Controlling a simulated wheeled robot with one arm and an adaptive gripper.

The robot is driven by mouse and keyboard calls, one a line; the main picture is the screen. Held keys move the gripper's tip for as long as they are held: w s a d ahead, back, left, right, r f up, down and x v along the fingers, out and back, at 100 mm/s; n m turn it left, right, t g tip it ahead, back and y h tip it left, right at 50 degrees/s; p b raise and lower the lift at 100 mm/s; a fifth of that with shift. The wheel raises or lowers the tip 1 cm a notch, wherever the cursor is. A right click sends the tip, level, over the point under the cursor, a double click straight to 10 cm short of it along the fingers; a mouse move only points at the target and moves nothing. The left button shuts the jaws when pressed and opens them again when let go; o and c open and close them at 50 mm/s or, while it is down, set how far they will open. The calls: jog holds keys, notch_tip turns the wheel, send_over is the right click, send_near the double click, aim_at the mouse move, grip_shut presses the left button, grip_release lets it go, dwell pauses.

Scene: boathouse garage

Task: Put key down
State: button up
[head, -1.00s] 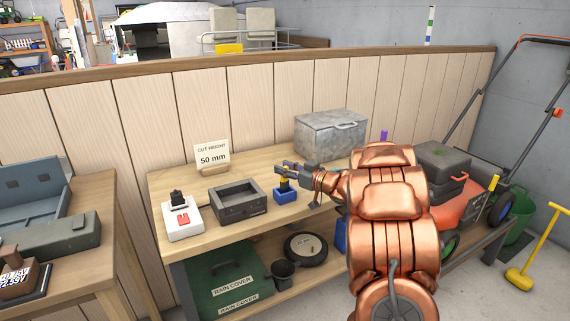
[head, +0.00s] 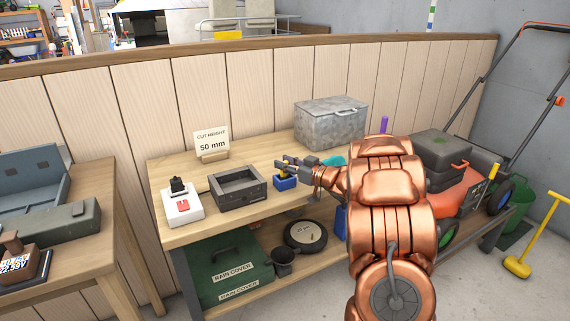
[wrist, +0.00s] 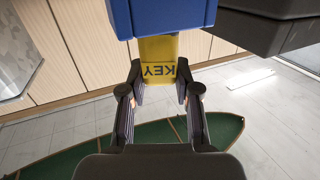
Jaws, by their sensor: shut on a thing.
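The yellow key (wrist: 158,50), marked KEY, sits between the fingertips of my gripper (wrist: 158,82) in the wrist view. My gripper is shut on it. The lettering is upside down in that view. A blue block (wrist: 172,15) covers the key's upper end. In the head view my gripper (head: 284,164) is over the bench, just above a small blue box (head: 287,183), with a little yellow of the key showing at the box. I cannot tell whether the key is in the box or in front of it.
A grey open tray (head: 240,198) stands left of the blue box, beside a white switch unit (head: 182,208). A CUT HEIGHT sign (head: 211,143) and a metal chest (head: 331,122) are behind. The wooden bench (head: 240,163) has free room between them. A mower (head: 462,178) is at right.

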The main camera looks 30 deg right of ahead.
jog(key=shift+f, duration=0.2)
jog(key=o, duration=1.1)
jog(key=shift+o, duration=0.2)
jog(key=v, duration=1.2)
grip_shut()
dwell(1.4)
